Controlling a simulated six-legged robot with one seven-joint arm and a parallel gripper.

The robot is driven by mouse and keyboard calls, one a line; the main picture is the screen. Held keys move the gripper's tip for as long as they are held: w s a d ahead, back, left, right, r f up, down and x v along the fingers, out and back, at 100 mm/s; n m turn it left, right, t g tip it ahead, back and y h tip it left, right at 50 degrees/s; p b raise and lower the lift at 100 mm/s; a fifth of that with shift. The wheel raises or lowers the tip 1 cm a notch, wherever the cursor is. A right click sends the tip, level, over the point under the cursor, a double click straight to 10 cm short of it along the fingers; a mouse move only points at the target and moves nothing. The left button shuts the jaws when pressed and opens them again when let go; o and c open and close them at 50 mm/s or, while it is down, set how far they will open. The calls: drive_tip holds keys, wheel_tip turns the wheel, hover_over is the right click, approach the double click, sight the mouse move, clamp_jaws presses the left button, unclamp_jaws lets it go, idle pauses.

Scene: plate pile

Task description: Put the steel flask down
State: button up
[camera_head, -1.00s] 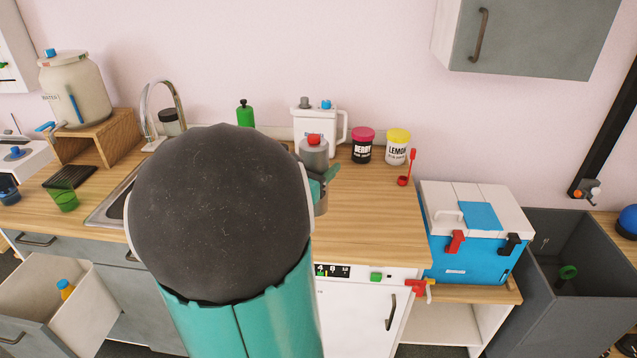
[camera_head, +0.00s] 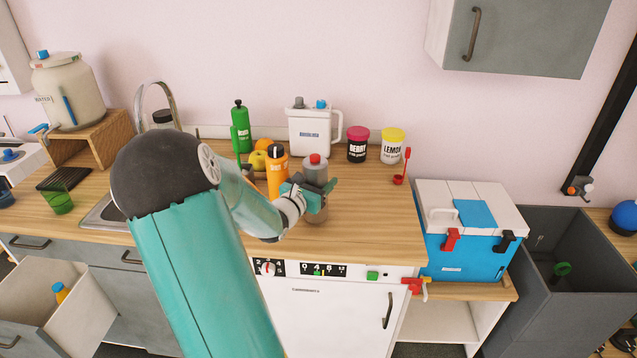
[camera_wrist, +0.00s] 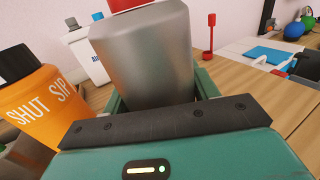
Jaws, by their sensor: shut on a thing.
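The steel flask (camera_head: 315,173) is a grey cylinder with a red cap. It stands upright at the counter, held in my gripper (camera_head: 313,193). In the wrist view the flask (camera_wrist: 145,55) fills the space between the jaws, and its lower part is hidden by my gripper (camera_wrist: 160,100). I cannot tell for sure whether its base touches the wood. An orange bottle (camera_head: 277,175) with a dark cap stands close to its left, and shows large in the wrist view (camera_wrist: 38,98).
A white jug (camera_head: 310,135) stands behind the flask. A green bottle (camera_head: 241,128) and fruit (camera_head: 258,160) are at back left. The berry jar (camera_head: 357,147), lemon jar (camera_head: 393,148) and red spoon (camera_head: 401,168) are at right. The counter (camera_head: 375,220) is clear right of the flask.

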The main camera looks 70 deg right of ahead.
drive_tip(key=shift+f, duration=0.25)
drive_tip(key=shift+f, duration=0.1)
drive_tip(key=o, duration=1.4)
drive_tip(key=shift+f, duration=0.1)
drive_tip(key=shift+a, duration=0.15)
drive_tip(key=v, duration=1.1)
drive_tip(key=shift+a, duration=0.35)
drive_tip(key=shift+w, duration=0.1)
